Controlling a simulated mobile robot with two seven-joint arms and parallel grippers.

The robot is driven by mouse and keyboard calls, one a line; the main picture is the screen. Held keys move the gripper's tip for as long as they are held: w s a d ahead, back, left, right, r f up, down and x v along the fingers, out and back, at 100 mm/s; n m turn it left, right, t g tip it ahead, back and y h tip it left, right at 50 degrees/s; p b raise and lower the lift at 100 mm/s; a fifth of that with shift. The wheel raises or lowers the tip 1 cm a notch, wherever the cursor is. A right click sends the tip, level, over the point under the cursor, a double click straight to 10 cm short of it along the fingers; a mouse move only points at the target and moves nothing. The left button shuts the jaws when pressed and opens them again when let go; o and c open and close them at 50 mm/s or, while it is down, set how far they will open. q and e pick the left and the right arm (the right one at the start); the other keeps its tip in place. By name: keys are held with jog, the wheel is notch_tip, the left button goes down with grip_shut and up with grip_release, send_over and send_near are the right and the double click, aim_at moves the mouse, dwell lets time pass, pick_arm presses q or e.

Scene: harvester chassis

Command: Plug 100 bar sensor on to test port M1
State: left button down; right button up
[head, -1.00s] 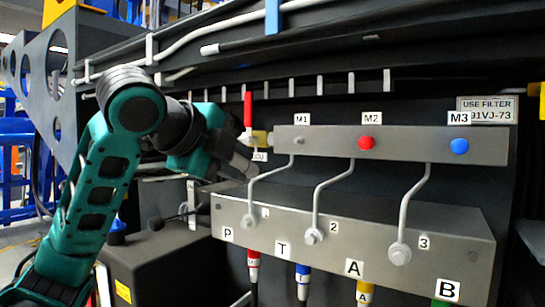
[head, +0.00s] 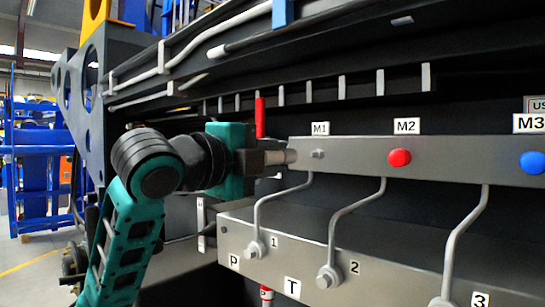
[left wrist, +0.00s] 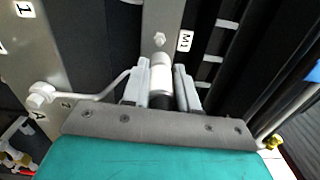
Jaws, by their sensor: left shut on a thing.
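The test port M1 (head: 318,154) is a small metal fitting on the upper grey block, just under the M1 label (head: 320,128). My left gripper (head: 278,157) is at the left end of this block and is shut on a cylindrical sensor. The sensor's pale metal end (head: 290,156) points right, toward the port, with a small gap in the picture. In the left wrist view the sensor (left wrist: 161,75) sits between the two fingers, its tip just short of the port fitting (left wrist: 160,40). The sensor's dark rear part is partly hidden by the gripper. My right gripper is not in view.
The red-capped port M2 (head: 399,158) and blue-capped port M3 (head: 533,163) lie further right. Bent grey pipes (head: 338,220) run down to the lower block (head: 400,277). A red handle (head: 260,118) stands behind my gripper. Open space lies before the blocks.

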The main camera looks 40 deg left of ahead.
aim_at(290, 155)
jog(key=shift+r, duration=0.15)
pick_arm(q)
jog(key=shift+w+r, duration=0.1)
jog(key=shift+w, duration=0.15)
jog(key=w+p, duration=0.1)
jog(key=w, duration=0.1)
jog(key=shift+w+d+p, duration=0.1)
jog(key=shift+w+p, duration=0.2)
jog(key=shift+p, duration=0.05)
jog(key=shift+w+p, duration=0.3)
jog(key=shift+w, duration=0.65)
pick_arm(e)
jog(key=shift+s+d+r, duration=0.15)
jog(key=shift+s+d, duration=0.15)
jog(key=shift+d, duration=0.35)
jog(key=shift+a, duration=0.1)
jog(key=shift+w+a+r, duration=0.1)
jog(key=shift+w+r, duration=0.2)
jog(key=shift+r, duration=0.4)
pick_arm(q)
jog(key=shift+p, duration=0.75)
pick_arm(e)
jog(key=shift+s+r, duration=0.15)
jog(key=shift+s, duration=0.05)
